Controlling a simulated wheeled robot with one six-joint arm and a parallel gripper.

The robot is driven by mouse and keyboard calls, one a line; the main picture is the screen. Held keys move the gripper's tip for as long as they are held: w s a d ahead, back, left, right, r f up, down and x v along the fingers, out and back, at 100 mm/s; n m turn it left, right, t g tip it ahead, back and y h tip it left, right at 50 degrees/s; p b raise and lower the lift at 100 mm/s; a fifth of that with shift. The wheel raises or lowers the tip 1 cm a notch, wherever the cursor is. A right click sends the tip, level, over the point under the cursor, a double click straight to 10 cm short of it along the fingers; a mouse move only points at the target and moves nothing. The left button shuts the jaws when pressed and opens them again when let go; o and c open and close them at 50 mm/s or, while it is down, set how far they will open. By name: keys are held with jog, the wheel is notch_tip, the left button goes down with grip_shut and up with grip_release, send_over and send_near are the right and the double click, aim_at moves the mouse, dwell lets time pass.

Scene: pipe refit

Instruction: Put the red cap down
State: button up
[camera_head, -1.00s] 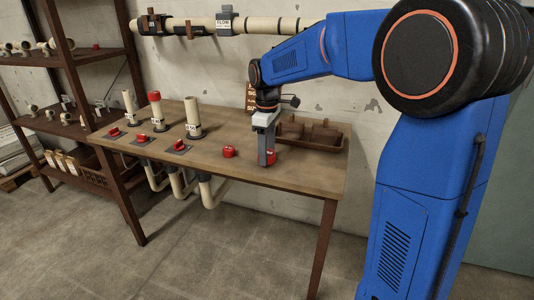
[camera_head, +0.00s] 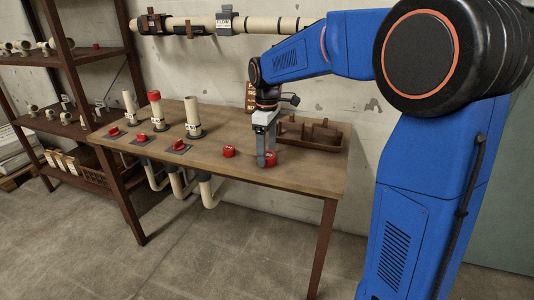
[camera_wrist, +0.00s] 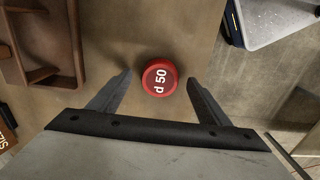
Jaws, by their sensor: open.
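A red cap (camera_wrist: 160,78) marked "d 50" stands on the table, lettered face up. In the wrist view my gripper (camera_wrist: 160,82) is open around it, with a gap between the cap and each finger. In the head view this cap (camera_head: 271,158) shows at the fingers of my gripper (camera_head: 266,163), partly hidden by them. A second red cap (camera_head: 229,152) sits on the table to the left. A third red cap (camera_head: 154,96) sits on top of the middle upright pipe.
A brown divided tray (camera_head: 312,146) stands behind my gripper and also shows in the wrist view (camera_wrist: 48,70). Upright pipes (camera_head: 193,116) and red valve handles (camera_head: 179,144) occupy the table's left part. The table's front right (camera_head: 310,180) is clear.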

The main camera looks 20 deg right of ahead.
aim_at(267, 155)
notch_tip(267, 155, up, 11)
jog(key=s+d+f+m+t, duration=0.1)
jog(key=s+d+m, duration=0.15)
jog(key=s, duration=0.55)
jog(key=s+d+f+m+t, duration=0.1)
jog(key=s+d+f+m, duration=0.15)
jog(key=s, duration=0.65)
jog(key=s+d+f+m+t, duration=0.1)
jog(key=s+f+m, duration=0.2)
jog(key=s+f, duration=0.2)
jog(key=s+d+f+m+t, duration=0.1)
jog(key=s+f, duration=0.4)
jog(key=s, duration=0.6)
jog(key=shift+s+f+m+t, duration=0.25)
jog(key=shift+m+t, duration=0.15)
jog(key=shift+m, duration=0.5)
